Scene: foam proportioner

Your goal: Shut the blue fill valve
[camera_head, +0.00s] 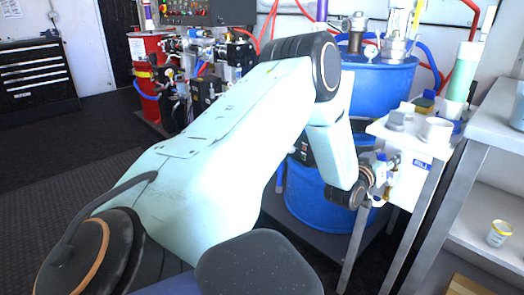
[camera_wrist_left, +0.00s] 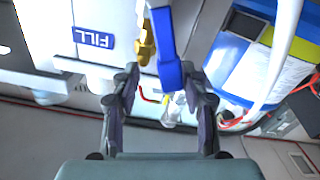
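The blue fill valve handle (camera_wrist_left: 168,68) hangs in the left wrist view as a long blue lever with a thicker end, beside a brass fitting (camera_wrist_left: 146,45). A blue FILL label (camera_wrist_left: 93,38) shows upside down to its left. My left gripper (camera_wrist_left: 161,72) is open, its two fingers apart on either side of the handle's thick end; I cannot tell whether either touches it. In the head view my left gripper (camera_head: 383,172) is small beside the white panel with the FILL label (camera_head: 421,165); the handle is not clear there. My right gripper is not in view.
Blue drums (camera_head: 375,90) stand behind my left arm. A grey metal bench (camera_head: 500,125) with a lower shelf is at the right, with a small cup (camera_head: 499,233) on that shelf. A red drum (camera_head: 150,50) and pump machinery stand further back. Dark floor lies open at left.

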